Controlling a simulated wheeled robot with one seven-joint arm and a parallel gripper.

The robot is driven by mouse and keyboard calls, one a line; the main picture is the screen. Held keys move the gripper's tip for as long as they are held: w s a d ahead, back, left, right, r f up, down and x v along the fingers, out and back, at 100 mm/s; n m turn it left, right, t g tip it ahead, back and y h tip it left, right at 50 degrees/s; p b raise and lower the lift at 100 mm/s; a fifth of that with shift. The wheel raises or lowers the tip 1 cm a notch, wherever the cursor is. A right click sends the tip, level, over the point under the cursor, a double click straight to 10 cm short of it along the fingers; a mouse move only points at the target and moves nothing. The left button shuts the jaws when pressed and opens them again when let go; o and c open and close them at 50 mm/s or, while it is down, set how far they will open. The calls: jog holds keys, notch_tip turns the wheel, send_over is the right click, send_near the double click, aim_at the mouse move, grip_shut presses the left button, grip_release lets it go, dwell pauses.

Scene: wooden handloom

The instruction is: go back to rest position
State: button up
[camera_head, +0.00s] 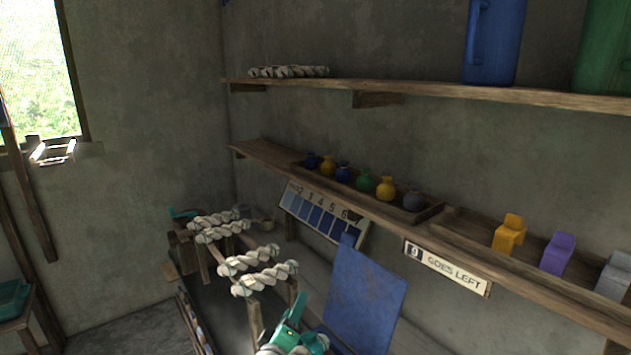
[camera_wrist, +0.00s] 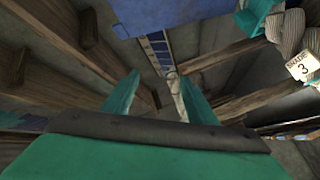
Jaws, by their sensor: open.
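My gripper (camera_head: 295,318) is teal and shows at the bottom centre of the head view, in front of the blue panel (camera_head: 362,300). In the wrist view its two teal fingers (camera_wrist: 158,95) stand apart with nothing between them. The gripper is open and empty. Beyond the fingertips the wrist view shows a numbered shade strip (camera_wrist: 155,45) and wooden beams. Twisted rope hanks (camera_head: 258,270) lie on wooden posts just left of my gripper in the head view.
A lower shelf (camera_head: 330,190) holds several small coloured jars (camera_head: 385,189) and a yellow block-like piece (camera_head: 508,233). A sign (camera_head: 447,267) reads "9 goes left". The upper shelf (camera_head: 420,92) carries a blue jug (camera_head: 494,40). A "Shade 3" tag (camera_wrist: 303,67) hangs at right in the wrist view.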

jog(key=s+d+f+y, duration=0.1)
jog(key=s+f+y, duration=0.1)
jog(key=s+f, duration=0.55)
jog(key=s+d+f+y, duration=0.1)
jog(key=s+f, duration=0.3)
jog(key=s, duration=0.7)
jog(key=s+d+f+y, duration=0.1)
jog(key=s+f+y, duration=0.1)
jog(key=s+f, duration=0.55)
jog(key=s+d+r+m, duration=0.1)
jog(key=s+m, duration=0.3)
jog(key=s, duration=1)
jog(key=s+d+r+m+g+h, duration=0.1)
jog(key=s+r+m, duration=0.2)
jog(key=s, duration=1.1)
jog(key=shift+s+m, duration=0.15)
jog(key=shift+m, duration=0.85)
